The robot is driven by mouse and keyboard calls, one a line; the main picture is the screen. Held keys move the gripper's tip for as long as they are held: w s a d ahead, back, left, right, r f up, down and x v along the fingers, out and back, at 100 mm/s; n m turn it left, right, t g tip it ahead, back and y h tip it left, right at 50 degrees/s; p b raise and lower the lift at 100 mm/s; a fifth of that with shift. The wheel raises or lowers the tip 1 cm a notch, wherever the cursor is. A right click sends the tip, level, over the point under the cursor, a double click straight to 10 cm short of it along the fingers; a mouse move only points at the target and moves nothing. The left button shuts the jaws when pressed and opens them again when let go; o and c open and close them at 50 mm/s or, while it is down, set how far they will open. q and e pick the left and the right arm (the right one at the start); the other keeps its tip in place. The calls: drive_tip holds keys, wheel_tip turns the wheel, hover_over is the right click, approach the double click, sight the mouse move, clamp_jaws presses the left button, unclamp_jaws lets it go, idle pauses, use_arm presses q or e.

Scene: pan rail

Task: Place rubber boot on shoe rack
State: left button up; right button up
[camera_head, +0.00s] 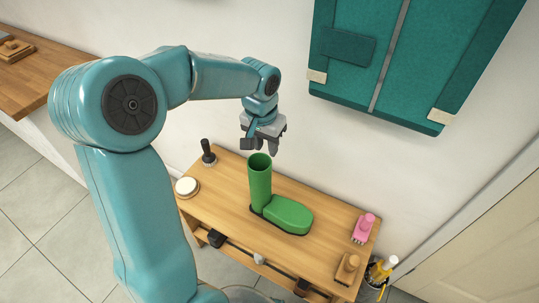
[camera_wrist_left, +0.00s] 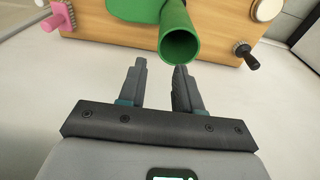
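The green rubber boot (camera_head: 285,212) stands on the wooden top of the shoe rack (camera_head: 210,200), its shaft upright and its toe pointing right. In the left wrist view the open top of the boot (camera_wrist_left: 180,44) shows just beyond my fingertips. My left gripper (camera_head: 262,148) hangs above and behind the boot shaft, near the wall. In the left wrist view my left gripper (camera_wrist_left: 158,68) has its two fingers apart with nothing between them, and a gap separates it from the boot. My right gripper is in neither view.
A black-handled brush (camera_head: 207,153) and a round white-topped tin (camera_head: 187,187) sit at the rack's left. A pink brush (camera_head: 363,228) and a wooden brush (camera_head: 347,268) sit at its right. A container (camera_head: 380,271) stands beside it. A teal hanging (camera_head: 400,60) is on the wall.

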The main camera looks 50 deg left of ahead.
use_arm(q)
drive_tip(key=s+d+f+m+h, duration=0.15)
drive_tip(key=d+f+h, duration=0.25)
drive_tip(key=d+f, duration=1.5)
drive_tip(key=s+d+f+p, duration=0.1)
drive_tip(key=s+d+f, duration=0.2)
drive_tip(key=s+d, duration=0.1)
drive_tip(key=s+d+f+g+p, duration=0.1)
drive_tip(key=s+d+f+p, duration=0.1)
drive_tip(key=s, duration=0.4)
drive_tip(key=shift+s+d+f, duration=0.25)
drive_tip(key=shift+d+f, duration=0.55)
drive_tip(key=shift+d, duration=0.1)
drive_tip(key=shift+s, duration=0.1)
